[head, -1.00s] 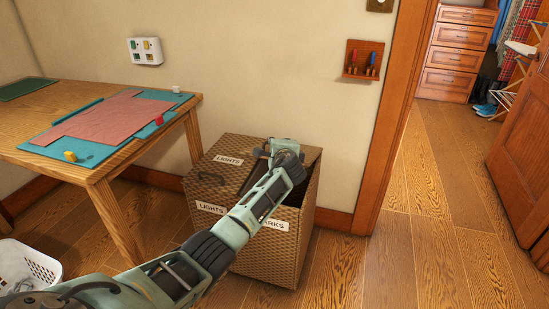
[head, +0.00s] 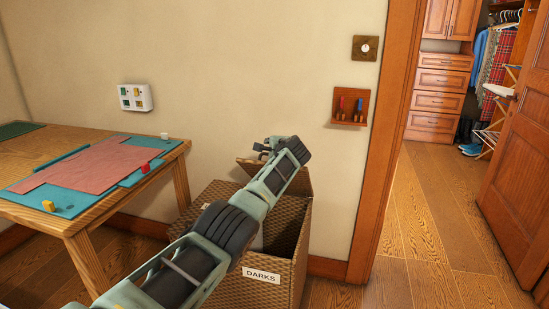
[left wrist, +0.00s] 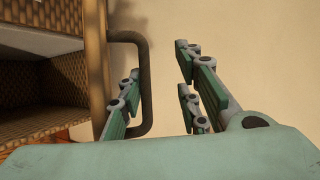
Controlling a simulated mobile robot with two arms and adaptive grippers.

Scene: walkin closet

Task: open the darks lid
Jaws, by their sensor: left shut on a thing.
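The woven brown hamper (head: 235,292) stands against the wall with a DARKS label (head: 261,275) on its front. Its darks lid (head: 300,184) is raised steeply at the back, and the compartment below it is open. My arm covers much of the lid. My left gripper (head: 262,150) is at the top of the raised lid. In the left wrist view the lid's dark bracket handle (left wrist: 147,80) stands between the fingers of the left gripper (left wrist: 160,92), which is shut on it. My right gripper is not in view.
A wooden table (head: 85,225) with a pink cloth (head: 85,168) on a teal mat stands to the left. A door frame (head: 388,150) and open doorway are to the right. A small tool rack (head: 350,108) hangs on the wall above the hamper.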

